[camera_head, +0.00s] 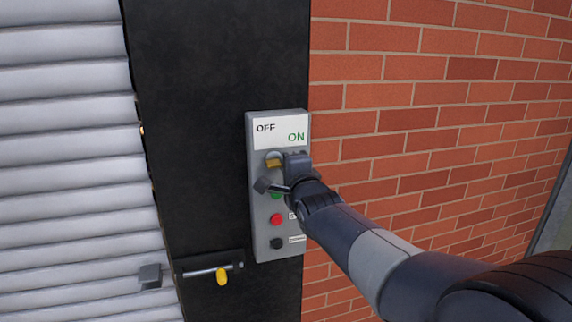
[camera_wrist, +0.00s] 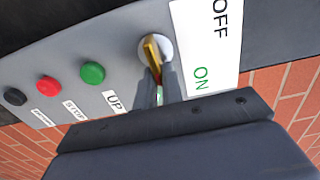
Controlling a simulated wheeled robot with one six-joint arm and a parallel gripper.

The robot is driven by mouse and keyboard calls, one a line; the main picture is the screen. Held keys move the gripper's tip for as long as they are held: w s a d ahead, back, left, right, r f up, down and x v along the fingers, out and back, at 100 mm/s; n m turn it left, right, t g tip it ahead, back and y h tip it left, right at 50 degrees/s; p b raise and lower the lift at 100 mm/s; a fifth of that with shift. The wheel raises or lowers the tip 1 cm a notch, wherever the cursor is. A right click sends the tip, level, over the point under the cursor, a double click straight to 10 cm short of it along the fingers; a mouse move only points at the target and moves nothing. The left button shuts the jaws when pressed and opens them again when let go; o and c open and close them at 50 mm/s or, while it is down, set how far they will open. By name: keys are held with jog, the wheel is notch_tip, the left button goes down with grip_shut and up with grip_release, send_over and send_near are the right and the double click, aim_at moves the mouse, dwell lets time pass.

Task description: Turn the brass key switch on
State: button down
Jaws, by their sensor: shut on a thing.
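The brass key (camera_head: 273,163) sits in a round silver switch on the grey control box (camera_head: 261,231), just below a white plate (camera_head: 267,136) marked OFF at left and ON at right in green. In the wrist view the brass key (camera_wrist: 151,48) stands out from its silver collar, with the OFF/ON plate (camera_wrist: 208,45) beside it. My gripper (camera_head: 279,175) is at the key in the head view and partly covers the switch. In the wrist view my gripper (camera_wrist: 158,82) is shut on the key. Its fingers hide the key's outer end.
Below the key are a green button (camera_wrist: 92,72), a red button (camera_head: 276,219) and a black button (camera_head: 276,243). A bolt with a yellow piece (camera_head: 222,277) is at lower left. A grey slatted shutter (camera_head: 70,130) is left, a brick wall (camera_head: 430,100) right.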

dwell(0.6)
jog(key=c, duration=1.5)
grip_release()
jog(key=shift+c, duration=0.2)
jog(key=shift+s, duration=0.1)
jog(key=b+v, duration=0.2)
jog(key=v, duration=0.8)
jog(key=shift+s+d, duration=0.15)
jog(key=shift+s, duration=0.1)
jog(key=p+x, duration=0.2)
jog(key=x, duration=0.9)
jog(key=shift+s, duration=0.2)
